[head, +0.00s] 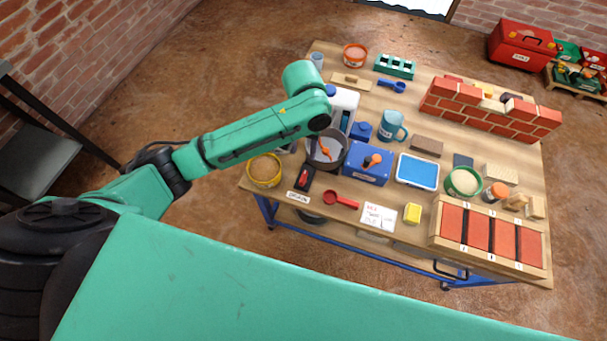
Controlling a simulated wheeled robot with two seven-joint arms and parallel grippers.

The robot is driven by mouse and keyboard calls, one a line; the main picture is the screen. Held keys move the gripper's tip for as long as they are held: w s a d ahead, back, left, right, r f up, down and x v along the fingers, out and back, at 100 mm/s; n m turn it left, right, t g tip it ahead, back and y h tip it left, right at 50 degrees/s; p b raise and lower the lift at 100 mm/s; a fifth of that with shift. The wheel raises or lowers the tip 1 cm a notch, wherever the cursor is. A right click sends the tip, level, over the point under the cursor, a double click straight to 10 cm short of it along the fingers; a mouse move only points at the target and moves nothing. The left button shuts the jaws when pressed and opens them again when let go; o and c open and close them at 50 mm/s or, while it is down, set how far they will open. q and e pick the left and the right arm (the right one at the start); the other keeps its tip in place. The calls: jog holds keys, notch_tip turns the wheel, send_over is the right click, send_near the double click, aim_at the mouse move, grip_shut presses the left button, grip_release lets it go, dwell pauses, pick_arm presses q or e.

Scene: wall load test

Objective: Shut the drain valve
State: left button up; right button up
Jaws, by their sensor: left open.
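A small black part with a red piece (305,178) sits at the table's near left edge, behind a white label (297,197) that seems to read "DRAIN". It looks like the drain valve, but its handle position is too small to tell. A grey round pan (338,164) stands just behind it. My left arm reaches in from the left, and its far end hangs over the pan. My left gripper (320,143) is open, small and partly hidden by the arm, apart from the valve. My right gripper is not in view.
A blue box (366,175) with an orange lever stands right of the pan. A yellow-rimmed tub (264,170) is to the left, and a red scoop (341,200) lies in front. A brick wall (490,110) stands at the back right. A dark round container (312,216) shows below the table edge.

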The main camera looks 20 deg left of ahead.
aim_at(303, 177)
pick_arm(q)
notch_tip(303, 177, down, 14)
jog(key=shift+f+b, duration=0.2)
jog(key=shift+b, duration=0.55)
grip_shut()
